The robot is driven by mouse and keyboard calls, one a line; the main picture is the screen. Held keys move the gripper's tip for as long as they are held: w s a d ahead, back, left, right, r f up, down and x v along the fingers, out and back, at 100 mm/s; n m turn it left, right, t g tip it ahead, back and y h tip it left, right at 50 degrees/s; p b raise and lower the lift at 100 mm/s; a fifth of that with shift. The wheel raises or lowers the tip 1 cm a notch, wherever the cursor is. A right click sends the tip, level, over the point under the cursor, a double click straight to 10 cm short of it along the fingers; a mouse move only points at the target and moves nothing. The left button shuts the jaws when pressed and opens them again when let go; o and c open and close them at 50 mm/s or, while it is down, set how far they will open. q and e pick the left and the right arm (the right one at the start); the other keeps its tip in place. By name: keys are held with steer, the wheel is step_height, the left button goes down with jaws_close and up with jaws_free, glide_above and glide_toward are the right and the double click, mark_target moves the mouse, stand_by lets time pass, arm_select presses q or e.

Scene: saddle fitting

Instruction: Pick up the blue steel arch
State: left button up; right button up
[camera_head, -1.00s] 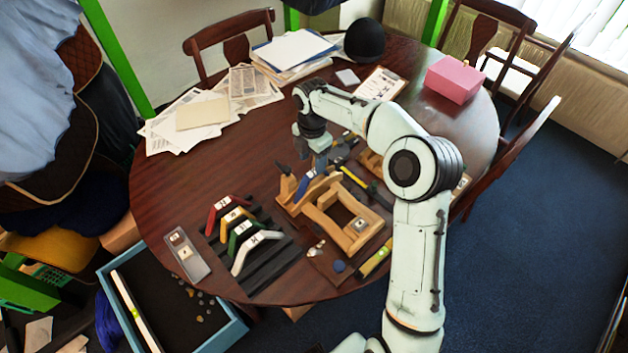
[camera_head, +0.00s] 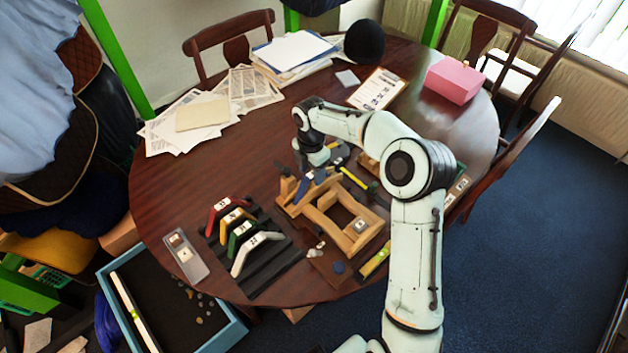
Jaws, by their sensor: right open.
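The blue steel arch (camera_head: 312,182) is at the left rear part of a wooden frame (camera_head: 348,229) on the round table. It looks tilted, and its upper part is partly hidden by my right gripper. My right gripper (camera_head: 317,165) is open and comes down right at the upper end of the arch. I cannot tell whether its fingers touch the arch. My left gripper is not in view.
A black rack (camera_head: 277,267) to the left holds red, yellow, green and white arches. A grey tray (camera_head: 186,257) lies left of it. Papers (camera_head: 250,88), a clipboard (camera_head: 378,89) and a pink box (camera_head: 453,80) are farther back. The table's left middle is clear.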

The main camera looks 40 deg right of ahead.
stand_by(0.3)
jaws_close()
